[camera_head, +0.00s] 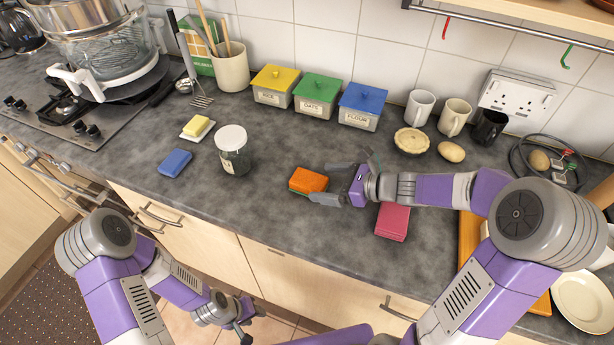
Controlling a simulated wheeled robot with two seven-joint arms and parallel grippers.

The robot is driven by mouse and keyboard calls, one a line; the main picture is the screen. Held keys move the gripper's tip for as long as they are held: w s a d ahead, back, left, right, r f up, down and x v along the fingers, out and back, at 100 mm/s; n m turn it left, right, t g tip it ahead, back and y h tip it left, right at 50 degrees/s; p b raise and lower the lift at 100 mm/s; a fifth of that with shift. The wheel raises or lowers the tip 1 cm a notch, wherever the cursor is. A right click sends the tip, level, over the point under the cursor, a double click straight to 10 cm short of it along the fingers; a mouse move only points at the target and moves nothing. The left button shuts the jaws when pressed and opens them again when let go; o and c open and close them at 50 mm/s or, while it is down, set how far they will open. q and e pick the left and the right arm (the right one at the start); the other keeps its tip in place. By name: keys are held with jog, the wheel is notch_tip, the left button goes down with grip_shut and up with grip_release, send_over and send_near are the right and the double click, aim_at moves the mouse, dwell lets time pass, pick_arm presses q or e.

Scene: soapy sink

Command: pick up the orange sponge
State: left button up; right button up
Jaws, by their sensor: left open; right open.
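The orange sponge (310,180) lies on the grey worktop near its front edge, with a darker strip along its lower side. My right gripper (326,182) is open just to the right of the sponge, its fingers spread and pointing left. One finger is behind the sponge and the other is by its right front end. I cannot tell whether they touch it. My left gripper (242,326) is open and empty, low in front of the cupboards, away from the worktop.
A pink block (392,222) lies under my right forearm. A jar with a white lid (233,150), a blue sponge (175,163) and a yellow block on a dish (198,128) are to the left.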

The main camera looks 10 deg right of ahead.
aim_at(312, 181)
jog(key=b+x, duration=0.1)
jog(key=x, duration=0.4)
jog(key=shift+s+b, duration=0.1)
jog(key=shift+b, duration=0.25)
jog(key=shift+w+a+f, duration=0.1)
jog(key=shift+w+a, duration=0.15)
jog(key=c, duration=1)
